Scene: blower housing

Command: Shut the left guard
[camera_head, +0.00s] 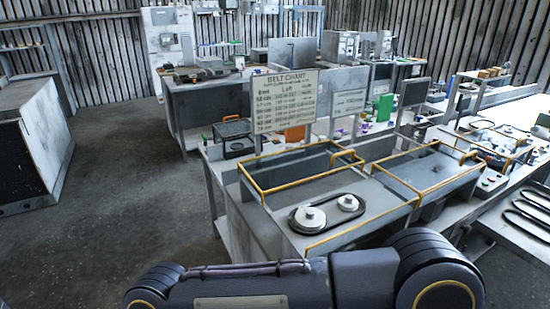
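The left guard (285,172) is a grey, box-like cover with yellow edging on the bench in the middle of the view. It appears swung back, with its hollow side facing up. In front of it, two pale pulleys (310,217) joined by a dark belt lie uncovered inside a yellow-edged frame. A sign headed "Belt chart, Left" (286,100) stands behind the guard. One of my arms crosses the bottom of the view in front of the bench. Neither gripper shows, and no contact with the guard is visible.
A similar yellow-edged guard (425,168) is to the right. Beyond it are a control box (490,181) with coloured buttons and a side table (530,212) with several dark belts. A dark caged box (234,137) stands behind the left guard. The floor at left is clear.

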